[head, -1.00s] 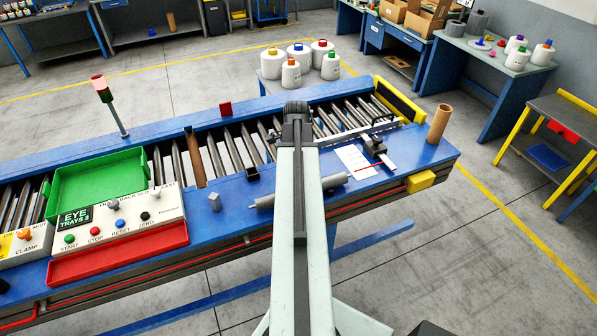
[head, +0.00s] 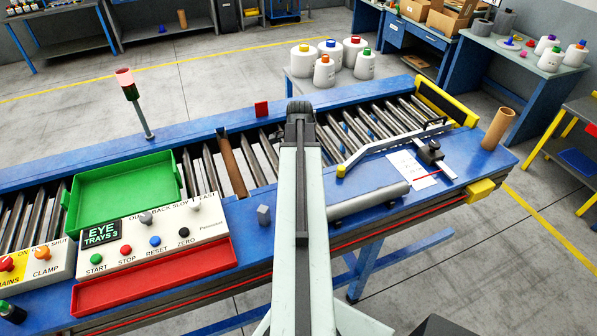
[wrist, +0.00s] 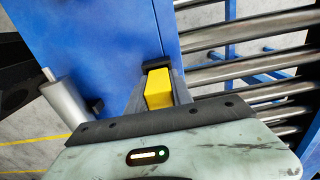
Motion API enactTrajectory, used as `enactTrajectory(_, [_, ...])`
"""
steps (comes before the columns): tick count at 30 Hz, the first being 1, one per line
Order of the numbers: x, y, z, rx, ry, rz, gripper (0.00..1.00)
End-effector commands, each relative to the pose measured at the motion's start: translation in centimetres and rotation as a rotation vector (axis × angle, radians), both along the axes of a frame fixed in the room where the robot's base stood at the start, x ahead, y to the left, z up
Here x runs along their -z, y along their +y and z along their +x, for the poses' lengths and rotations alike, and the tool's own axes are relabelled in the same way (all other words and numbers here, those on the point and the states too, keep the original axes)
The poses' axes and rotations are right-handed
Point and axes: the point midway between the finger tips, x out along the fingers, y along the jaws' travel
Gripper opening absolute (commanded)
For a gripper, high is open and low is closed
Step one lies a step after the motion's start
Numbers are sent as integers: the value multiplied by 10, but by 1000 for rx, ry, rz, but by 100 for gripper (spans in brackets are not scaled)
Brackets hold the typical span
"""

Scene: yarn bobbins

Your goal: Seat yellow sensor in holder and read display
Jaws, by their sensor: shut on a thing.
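The yellow sensor (wrist: 158,90) is a small yellow block between the two grey fingers of my gripper (wrist: 157,76) in the wrist view. My gripper is shut on it, above the conveyor's blue edge. A dark piece shows at its far end; I cannot tell what it belongs to. In the head view my arm hides the fingers and the sensor.
A green tray (head: 122,190) lies behind the panel, with a red tray (head: 150,280) in front. A grey cylinder (head: 368,201) and small grey block (head: 263,214) lie on the blue edge. A brown tube (head: 497,129) stands at the right. A signal post (head: 138,105) rises at the back.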

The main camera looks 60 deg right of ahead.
Motion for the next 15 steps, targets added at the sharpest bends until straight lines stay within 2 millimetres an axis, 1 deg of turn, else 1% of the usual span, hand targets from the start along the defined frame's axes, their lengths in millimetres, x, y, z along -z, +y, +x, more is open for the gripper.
enactTrajectory(8, [10, 0, 0, 0, 0, 0, 0])
enactTrajectory(15, [24, 1, -1, 0, 3, 3, 0])
